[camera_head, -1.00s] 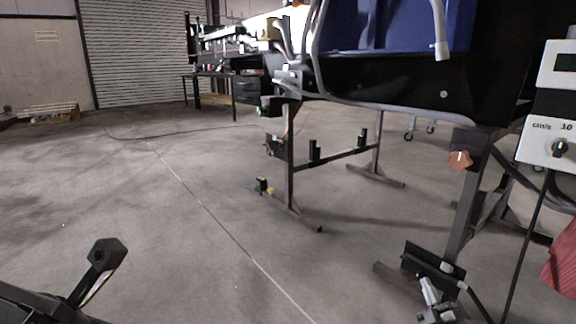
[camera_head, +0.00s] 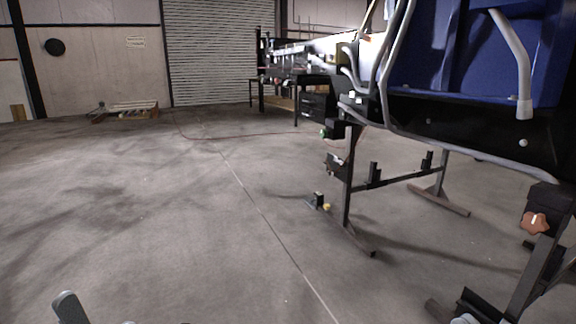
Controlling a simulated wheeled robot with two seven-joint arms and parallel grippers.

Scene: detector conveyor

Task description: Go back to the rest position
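A small grey tip (camera_head: 70,308) shows at the bottom left edge, probably part of my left arm or gripper. Two more small bits barely enter along the bottom edge to its right. Too little shows to tell whether the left gripper is open or holds anything.
The conveyor's leg frame (camera_head: 348,190) and its orange knob (camera_head: 535,222) stand on the right. A low pallet (camera_head: 134,108) lies by the back wall, left of a roller shutter (camera_head: 220,50). The concrete floor (camera_head: 130,210) is open at left and centre.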

